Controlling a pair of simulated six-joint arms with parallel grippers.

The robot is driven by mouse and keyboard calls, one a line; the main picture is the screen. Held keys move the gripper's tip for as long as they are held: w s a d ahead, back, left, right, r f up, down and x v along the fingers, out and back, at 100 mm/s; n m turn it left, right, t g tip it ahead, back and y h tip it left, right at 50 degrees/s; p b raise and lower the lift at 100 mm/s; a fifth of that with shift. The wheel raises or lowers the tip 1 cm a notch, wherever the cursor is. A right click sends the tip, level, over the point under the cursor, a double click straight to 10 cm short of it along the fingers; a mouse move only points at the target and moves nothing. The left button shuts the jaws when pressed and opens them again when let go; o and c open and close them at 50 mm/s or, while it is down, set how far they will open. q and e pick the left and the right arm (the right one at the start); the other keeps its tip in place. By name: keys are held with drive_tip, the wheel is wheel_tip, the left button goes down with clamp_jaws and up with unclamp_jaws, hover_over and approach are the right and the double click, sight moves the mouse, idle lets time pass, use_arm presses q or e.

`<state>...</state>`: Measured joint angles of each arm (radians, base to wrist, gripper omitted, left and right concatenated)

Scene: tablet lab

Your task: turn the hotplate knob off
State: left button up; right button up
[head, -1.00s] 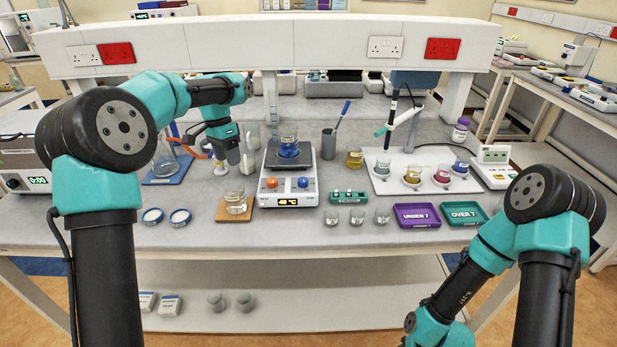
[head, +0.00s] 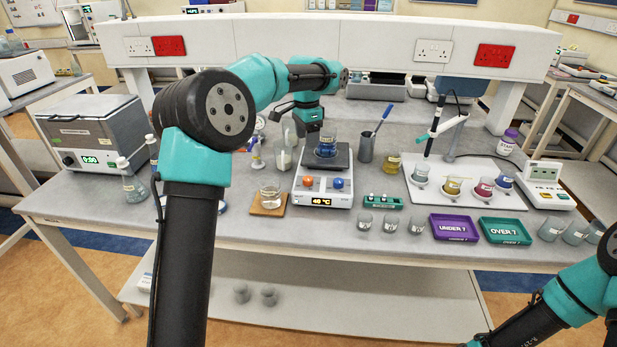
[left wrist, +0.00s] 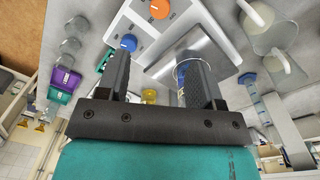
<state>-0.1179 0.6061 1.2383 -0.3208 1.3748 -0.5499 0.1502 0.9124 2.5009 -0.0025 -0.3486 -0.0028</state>
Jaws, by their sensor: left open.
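The white hotplate (head: 323,195) stands mid-bench with an orange knob (head: 308,182), a blue knob (head: 338,184) and a lit display reading about 48 °C. A beaker of blue liquid (head: 326,147) stands on its dark top plate. My left gripper (left wrist: 158,68) is open, with its body just behind and left of the beaker in the head view. In the left wrist view, the orange knob (left wrist: 159,10) and blue knob (left wrist: 129,43) show beyond the fingers, and the right finger partly hides the beaker. Contact with the beaker is unclear. My right gripper is outside the frames.
A beaker on a wooden mat (head: 268,209) stands left of the hotplate. A green rack (head: 383,202), small glass beakers and a purple tray (head: 454,227) are to its right. A grey cup with a blue-handled tool (head: 366,149) stands behind right.

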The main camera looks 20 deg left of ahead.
sight(308, 178)
use_arm(q)
drive_tip(key=f, duration=1.4)
drive_tip(key=shift+s+d+f, duration=0.2)
drive_tip(key=shift+d+f, duration=0.05)
drive_tip(key=c, duration=0.9)
